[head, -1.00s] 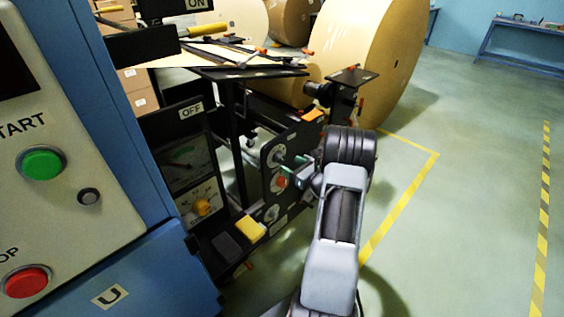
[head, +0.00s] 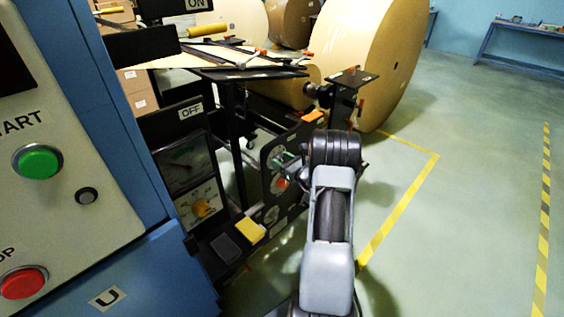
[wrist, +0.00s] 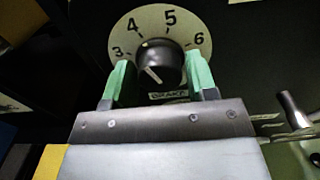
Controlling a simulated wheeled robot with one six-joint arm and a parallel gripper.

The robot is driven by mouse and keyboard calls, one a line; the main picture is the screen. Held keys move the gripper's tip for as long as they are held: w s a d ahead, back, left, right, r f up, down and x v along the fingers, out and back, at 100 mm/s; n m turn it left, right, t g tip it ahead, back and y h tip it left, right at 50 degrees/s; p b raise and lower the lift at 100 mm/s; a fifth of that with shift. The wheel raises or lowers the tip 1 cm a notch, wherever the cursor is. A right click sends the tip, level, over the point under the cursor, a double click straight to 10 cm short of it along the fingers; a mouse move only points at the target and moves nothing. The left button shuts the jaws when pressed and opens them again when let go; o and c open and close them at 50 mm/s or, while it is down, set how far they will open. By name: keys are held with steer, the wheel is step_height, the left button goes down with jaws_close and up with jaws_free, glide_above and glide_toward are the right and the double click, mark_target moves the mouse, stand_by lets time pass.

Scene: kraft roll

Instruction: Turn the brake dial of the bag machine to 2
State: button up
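The brake dial (wrist: 158,14) is a pale round plate with a black knob (wrist: 158,60) in the wrist view. The numbers 3, 4, 5 and 6 show; the lower part of the scale is hidden by my fingers and the knob. A white line on the knob slants across its lower left; I cannot tell which number it marks. My gripper (wrist: 159,77) has its two green fingers on either side of the knob, close against its edges. Whether they press on it is unclear. In the head view, my gripper (head: 286,163) is at the black panel of the bag machine (head: 304,139).
A blue cabinet with green START (head: 38,161) and red STOP (head: 23,283) buttons fills the left. A yellow block (head: 249,230) and a dark block (head: 225,247) lie below the panel. A large kraft roll (head: 375,60) stands behind. Open floor lies right.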

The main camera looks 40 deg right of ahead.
steer(key=c, duration=0.6)
steer(key=shift+o, duration=0.2)
steer(key=shift+f+b, duration=0.1)
steer(key=shift+b, duration=0.25)
steer(key=n+b, duration=0.2)
steer(key=b, duration=0.1)
steer(key=n+b, duration=0.2)
steer(key=shift+f, duration=0.25)
steer(key=n+b, duration=0.6)
steer(key=b, duration=0.4)
steer(key=shift+f, duration=0.1)
steer(key=n+b, duration=0.4)
steer(key=shift+b, duration=0.4)
steer(key=shift+r+n+b, duration=0.2)
steer(key=shift+n+b, duration=0.2)
steer(key=shift+n, duration=0.5)
steer(key=shift+r+n+b, duration=0.2)
steer(key=shift+n+b, duration=0.15)
steer(key=shift+n, duration=0.55)
